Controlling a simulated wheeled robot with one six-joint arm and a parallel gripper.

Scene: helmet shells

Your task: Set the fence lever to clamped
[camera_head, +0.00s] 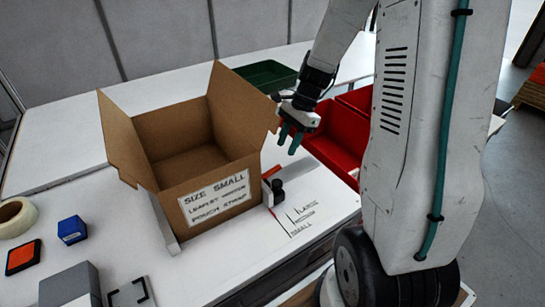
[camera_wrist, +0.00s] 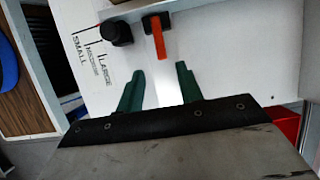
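The fence lever (camera_wrist: 158,40) is an orange-red bar on a dark pivot at the top middle of the wrist view. It points down toward my gripper. In the head view the orange lever (camera_head: 272,171) shows beside the box's right side. A round black knob (camera_wrist: 116,33) stands beside it, also in the head view (camera_head: 278,190). My gripper (camera_wrist: 160,69) has two green fingers spread apart with nothing between them. The lever's end is just beyond the fingertips. In the head view my gripper (camera_head: 287,147) hangs above the bench, apart from the lever.
An open cardboard box (camera_head: 190,160) labelled SIZE SMALL stands left of the lever. Size marks (camera_head: 303,219) are printed on the white bench in front. Red bins (camera_head: 335,140) lie to the right and a green tray (camera_head: 262,75) behind. A blue block (camera_head: 72,230) sits far left.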

